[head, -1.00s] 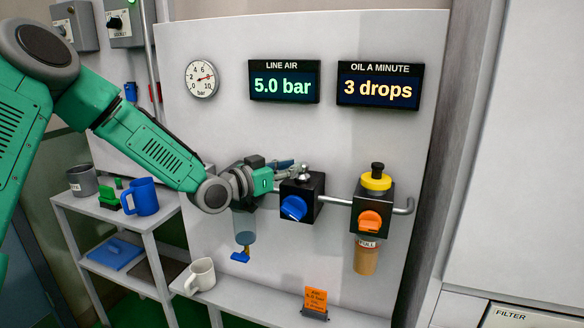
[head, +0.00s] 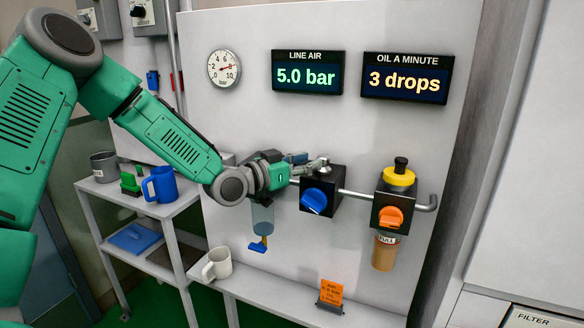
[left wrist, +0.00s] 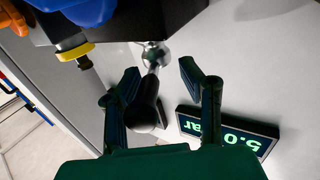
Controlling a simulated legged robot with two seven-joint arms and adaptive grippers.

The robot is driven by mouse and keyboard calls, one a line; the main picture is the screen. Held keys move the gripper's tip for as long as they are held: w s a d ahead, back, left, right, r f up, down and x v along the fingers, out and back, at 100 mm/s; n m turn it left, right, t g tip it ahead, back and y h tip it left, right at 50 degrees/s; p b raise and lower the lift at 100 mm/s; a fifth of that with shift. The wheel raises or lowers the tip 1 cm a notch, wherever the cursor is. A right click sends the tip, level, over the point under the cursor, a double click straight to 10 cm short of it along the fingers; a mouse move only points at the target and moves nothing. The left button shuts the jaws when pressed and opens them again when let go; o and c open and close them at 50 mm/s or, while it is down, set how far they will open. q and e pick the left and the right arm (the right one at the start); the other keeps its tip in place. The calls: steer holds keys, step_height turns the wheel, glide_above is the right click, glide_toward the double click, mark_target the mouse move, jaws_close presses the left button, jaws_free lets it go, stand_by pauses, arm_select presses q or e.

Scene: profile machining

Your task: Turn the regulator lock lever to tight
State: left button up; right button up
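The regulator is a black block (head: 338,181) on the pipe, with a blue knob (head: 315,201) on its front. The lock lever (head: 318,163) is on top, with a silver pivot and its arm pointing left towards my gripper. In the left wrist view the lever's silver pivot (left wrist: 153,53) and black handle (left wrist: 147,103) show. My left gripper (head: 300,158) is at the lever, left of the regulator. In the left wrist view its fingers (left wrist: 160,85) are apart, with the black handle between them, closer to the left finger; contact is unclear. My right gripper is out of view.
The lubricator has a yellow cap (head: 399,176) and orange knob (head: 390,217), right of the regulator. A filter bowl (head: 262,219) hangs below my wrist. A white mug (head: 217,264) and an orange sign (head: 331,293) stand on the ledge. The line air display (head: 308,72) reads 5.0 bar.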

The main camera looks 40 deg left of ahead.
arm_select(q)
steer(key=shift+s+r+p, duration=0.2)
steer(key=shift+s+p, duration=0.35)
steer(key=shift+s, duration=0.65)
steer(key=d+p+v, duration=0.1)
steer(key=p+v, duration=0.5)
steer(key=v, duration=0.7)
steer(key=shift+s+f+p, duration=0.2)
steer(key=shift+p, duration=0.2)
steer(key=shift+d, duration=0.1)
steer(key=v, duration=1.2)
steer(key=shift+f, duration=0.15)
